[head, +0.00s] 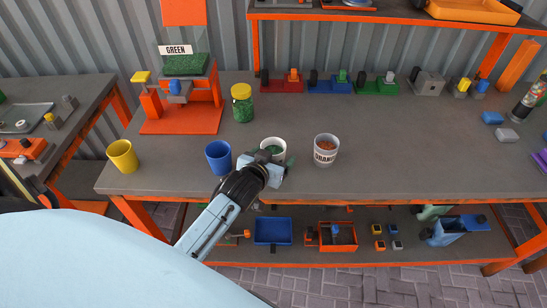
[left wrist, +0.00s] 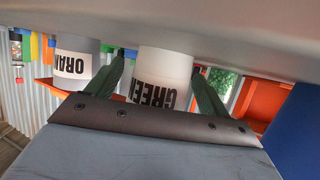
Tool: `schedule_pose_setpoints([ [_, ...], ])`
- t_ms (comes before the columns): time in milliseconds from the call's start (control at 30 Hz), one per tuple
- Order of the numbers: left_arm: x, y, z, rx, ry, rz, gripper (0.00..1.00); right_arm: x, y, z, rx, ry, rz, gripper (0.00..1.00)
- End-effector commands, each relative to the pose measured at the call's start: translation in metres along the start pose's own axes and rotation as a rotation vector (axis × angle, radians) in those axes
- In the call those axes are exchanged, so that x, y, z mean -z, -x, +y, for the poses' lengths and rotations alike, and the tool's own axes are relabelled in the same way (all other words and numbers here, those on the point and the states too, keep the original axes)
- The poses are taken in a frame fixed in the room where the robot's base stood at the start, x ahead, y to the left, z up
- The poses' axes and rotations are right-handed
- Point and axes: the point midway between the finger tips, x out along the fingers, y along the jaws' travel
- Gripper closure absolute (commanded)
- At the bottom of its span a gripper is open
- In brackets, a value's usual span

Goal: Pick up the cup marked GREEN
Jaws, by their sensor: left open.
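The cup marked GREEN is a white cup with green contents (head: 273,146), standing on the grey workbench (head: 400,150). In the left wrist view, which is upside down, the GREEN cup (left wrist: 163,75) stands between the two dark green fingers of my left gripper (left wrist: 162,90). In the head view my left gripper (head: 272,160) reaches the cup from the front, one finger on each side. It is open, and I cannot tell whether a finger touches the cup. The gripper hides the cup's lower front in the head view. My right gripper is not in view.
A cup marked ORANGE (head: 326,152) stands close on the right and a blue cup (head: 218,157) close on the left. A yellow cup (head: 122,156) is farther left. A green-filled jar with a yellow lid (head: 242,104) and an orange stand (head: 185,125) are behind.

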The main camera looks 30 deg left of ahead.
Motion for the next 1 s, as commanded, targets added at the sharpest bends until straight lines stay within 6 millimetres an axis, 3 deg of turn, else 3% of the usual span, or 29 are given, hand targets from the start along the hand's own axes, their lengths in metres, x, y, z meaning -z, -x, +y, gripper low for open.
schedule_pose_setpoints([
  [233,0.000,-0.002,0.000,-0.001,0.000,0.000,0.20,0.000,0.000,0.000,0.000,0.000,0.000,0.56],
  [633,0.000,-0.002,0.000,-0.001,0.001,0.001,0.69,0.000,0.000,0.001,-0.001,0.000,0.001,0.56],
  [867,0.002,-0.001,0.000,-0.001,0.001,0.001,0.70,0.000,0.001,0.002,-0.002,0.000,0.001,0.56],
  [1000,0.018,0.005,0.000,-0.001,0.002,0.004,0.70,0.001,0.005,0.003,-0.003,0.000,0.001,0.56],
])
